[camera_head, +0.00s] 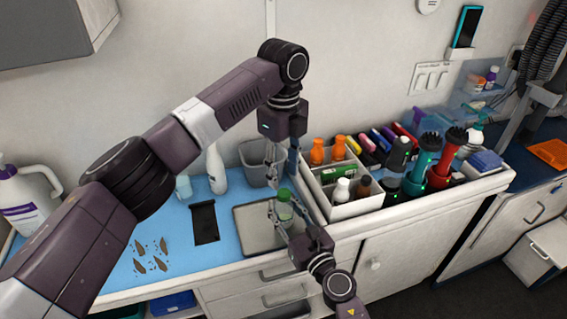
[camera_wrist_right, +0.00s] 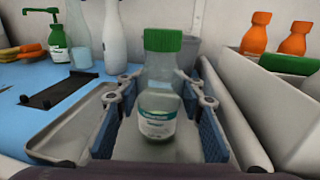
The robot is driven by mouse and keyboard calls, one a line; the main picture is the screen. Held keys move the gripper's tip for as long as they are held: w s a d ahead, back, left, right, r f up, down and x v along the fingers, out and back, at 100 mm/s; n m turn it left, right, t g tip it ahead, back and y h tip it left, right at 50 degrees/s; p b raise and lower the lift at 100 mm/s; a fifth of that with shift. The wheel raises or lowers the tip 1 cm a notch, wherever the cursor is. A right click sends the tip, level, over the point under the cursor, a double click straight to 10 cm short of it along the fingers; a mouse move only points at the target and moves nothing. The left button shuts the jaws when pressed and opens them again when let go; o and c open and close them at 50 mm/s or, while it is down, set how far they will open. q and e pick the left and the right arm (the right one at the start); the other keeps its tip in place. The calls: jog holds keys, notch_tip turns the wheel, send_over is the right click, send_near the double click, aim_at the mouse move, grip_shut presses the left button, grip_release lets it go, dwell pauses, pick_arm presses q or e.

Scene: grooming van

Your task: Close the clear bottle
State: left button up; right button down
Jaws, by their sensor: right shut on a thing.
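The clear bottle (camera_head: 285,212) stands upright over the grey tray, with a green cap (camera_head: 283,194) on its top. In the right wrist view the bottle (camera_wrist_right: 158,110) carries a white and green label, and the cap (camera_wrist_right: 163,40) sits on the neck; how tight it is cannot be told. My right gripper (camera_head: 283,216) is shut on the bottle, its blue-padded fingers on either side of the body. My left gripper (camera_head: 280,163) points down above the cap, fingers apart and empty, not touching the cap.
The grey tray (camera_head: 243,232) lies on the blue mat. A white divided organizer (camera_head: 350,208) with bottles stands close on the right. A grey bin (camera_head: 254,172) and a white spray bottle (camera_head: 216,170) stand behind. A black flat item (camera_head: 205,222) lies left.

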aim_at(284, 192)
pick_arm(q)
jog(key=n, duration=0.7)
jog(key=shift+r, duration=0.2)
jog(key=n, duration=0.7)
jog(key=shift+r, duration=0.2)
jog(key=n, duration=0.7)
jog(key=shift+r, duration=0.2)
jog(key=n, duration=0.7)
jog(key=shift+r, duration=0.2)
jog(key=n, duration=0.7)
jog(key=shift+s+r, duration=0.1)
jog(key=shift+r, duration=0.05)
jog(key=n, duration=0.5)
jog(key=shift+r, duration=0.15)
jog(key=n, duration=0.3)
jog(key=shift+r+n, duration=0.1)
jog(key=shift+n, duration=0.3)
jog(key=shift+f, duration=4.05)
